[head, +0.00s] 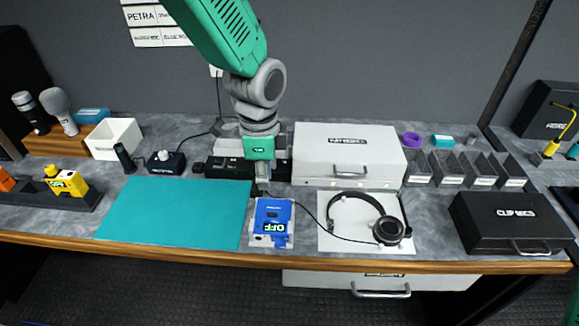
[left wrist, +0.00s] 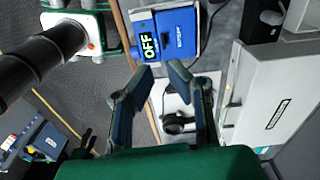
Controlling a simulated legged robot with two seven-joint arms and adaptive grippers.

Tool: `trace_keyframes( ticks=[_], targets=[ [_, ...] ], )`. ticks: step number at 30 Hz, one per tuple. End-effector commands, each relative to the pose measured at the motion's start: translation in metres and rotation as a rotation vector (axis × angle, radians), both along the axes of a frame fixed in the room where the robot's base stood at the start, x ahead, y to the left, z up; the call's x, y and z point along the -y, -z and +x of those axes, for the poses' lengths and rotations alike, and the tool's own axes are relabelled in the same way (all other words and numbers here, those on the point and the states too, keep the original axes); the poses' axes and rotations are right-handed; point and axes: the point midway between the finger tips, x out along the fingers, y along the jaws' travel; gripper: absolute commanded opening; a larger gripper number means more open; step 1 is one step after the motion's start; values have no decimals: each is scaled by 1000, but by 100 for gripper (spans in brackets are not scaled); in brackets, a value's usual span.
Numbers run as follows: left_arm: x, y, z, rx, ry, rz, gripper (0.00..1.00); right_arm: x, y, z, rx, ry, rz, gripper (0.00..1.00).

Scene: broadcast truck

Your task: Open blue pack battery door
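The blue pack (head: 272,212) lies on the counter right of the teal mat, with a black "OFF" display on its near end. It also shows at the top of the left wrist view (left wrist: 178,32), beyond my fingers. Its battery door cannot be made out clearly, and I cannot tell whether it is shut. My left gripper (head: 262,184) is just behind and above the pack's far end in the head view. In the left wrist view its two fingers (left wrist: 161,72) are spread apart with nothing between them. My right gripper is not seen.
A teal mat (head: 172,208) lies left of the pack. Headphones (head: 366,204) rest on a white sheet to its right, their cable running close to the pack. A white case (head: 348,150) and a black case (head: 510,219) stand farther right. The counter's wooden front edge (head: 300,262) is near.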

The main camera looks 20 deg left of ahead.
Motion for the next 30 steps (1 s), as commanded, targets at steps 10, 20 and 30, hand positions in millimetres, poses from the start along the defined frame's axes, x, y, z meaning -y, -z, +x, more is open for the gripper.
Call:
trace_keyframes(
  ticks=[10, 20, 30],
  targets=[
    [4, 13, 4, -10, 44, 11, 14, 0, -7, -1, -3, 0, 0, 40],
    [0, 84, 4, -10, 41, 5, 14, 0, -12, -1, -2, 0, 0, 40],
    [2, 119, 4, -6, 41, 6, 14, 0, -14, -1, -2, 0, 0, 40]
  ],
)
